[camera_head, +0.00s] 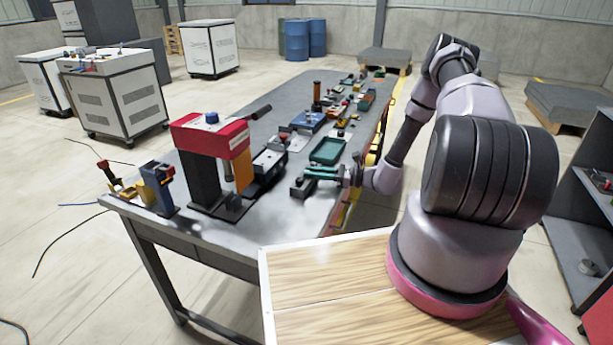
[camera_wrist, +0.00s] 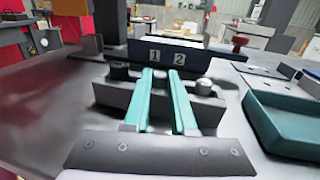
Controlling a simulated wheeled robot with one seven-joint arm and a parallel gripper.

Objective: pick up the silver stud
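A grey block (camera_wrist: 97,92) lies across the table ahead of my gripper (camera_wrist: 158,74). The silver stud (camera_wrist: 204,86), a short round-topped peg, sits in the right part of this block, to the right of my fingers. A dark round piece (camera_wrist: 120,70) sits at the block's left part. My two teal fingers reach over the block's middle, with a gap between them and nothing visibly held. In the head view my gripper (camera_head: 320,173) is low over the table by the dark block (camera_head: 302,189); the stud cannot be made out there.
A dark housing with labels 1 and 2 (camera_wrist: 195,58) stands close behind the block. A green tray (camera_wrist: 285,145) is near on the right, also in the head view (camera_head: 327,151). A red press (camera_head: 210,138) stands left. The table's front area (camera_head: 215,235) is mostly clear.

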